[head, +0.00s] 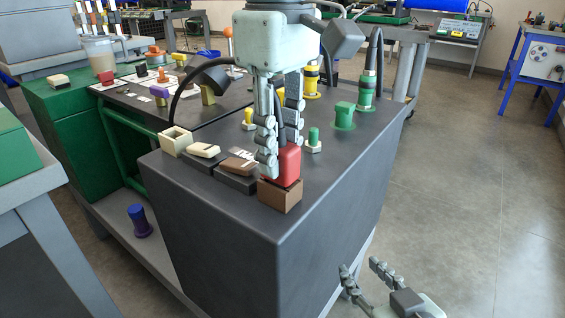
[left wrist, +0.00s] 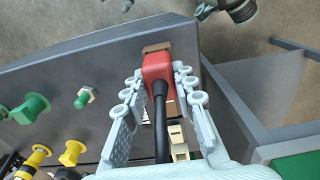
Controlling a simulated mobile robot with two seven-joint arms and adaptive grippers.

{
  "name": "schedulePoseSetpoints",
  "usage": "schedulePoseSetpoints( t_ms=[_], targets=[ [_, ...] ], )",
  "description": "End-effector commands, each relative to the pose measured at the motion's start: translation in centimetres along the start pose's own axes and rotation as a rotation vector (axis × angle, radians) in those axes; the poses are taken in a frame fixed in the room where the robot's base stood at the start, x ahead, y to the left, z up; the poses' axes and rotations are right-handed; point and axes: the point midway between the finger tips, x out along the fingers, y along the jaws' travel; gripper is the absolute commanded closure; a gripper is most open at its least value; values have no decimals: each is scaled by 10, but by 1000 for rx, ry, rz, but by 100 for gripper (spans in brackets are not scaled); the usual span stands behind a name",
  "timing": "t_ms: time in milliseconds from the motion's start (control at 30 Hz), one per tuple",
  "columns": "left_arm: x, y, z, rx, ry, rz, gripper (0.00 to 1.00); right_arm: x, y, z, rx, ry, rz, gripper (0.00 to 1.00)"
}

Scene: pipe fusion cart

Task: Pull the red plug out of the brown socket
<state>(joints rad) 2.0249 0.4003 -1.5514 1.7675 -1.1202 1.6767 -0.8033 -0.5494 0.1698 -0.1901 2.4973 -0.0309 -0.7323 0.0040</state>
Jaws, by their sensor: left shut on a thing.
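The red plug (head: 290,163) stands upright at the brown socket (head: 280,196) on the near corner of the dark cart top. I see no clear gap between them. My left gripper (head: 278,160) points down from above and is shut on the plug, with a finger on either side. In the left wrist view the plug (left wrist: 157,68) sits between the fingers, its black cable (left wrist: 161,125) running back toward the palm. A strip of the brown socket (left wrist: 156,47) shows beyond it. My right gripper (head: 365,277) is open and empty, low beside the cart.
A brown-and-white connector (head: 240,161) on a dark block and a cream one (head: 204,151) stand left of the socket. Green fittings (head: 314,137) (head: 344,113) and yellow ones (head: 249,118) stand behind. Open floor lies to the right.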

Motion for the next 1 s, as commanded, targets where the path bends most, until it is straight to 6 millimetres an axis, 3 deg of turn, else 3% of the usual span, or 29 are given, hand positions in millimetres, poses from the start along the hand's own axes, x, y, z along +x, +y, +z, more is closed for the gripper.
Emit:
schedulePoseSetpoints(
  t_ms=[1000],
  targets=[
    [-35,0,0,1,0,0,100,-9,2,-24,0,0,-1,60]
  ],
)
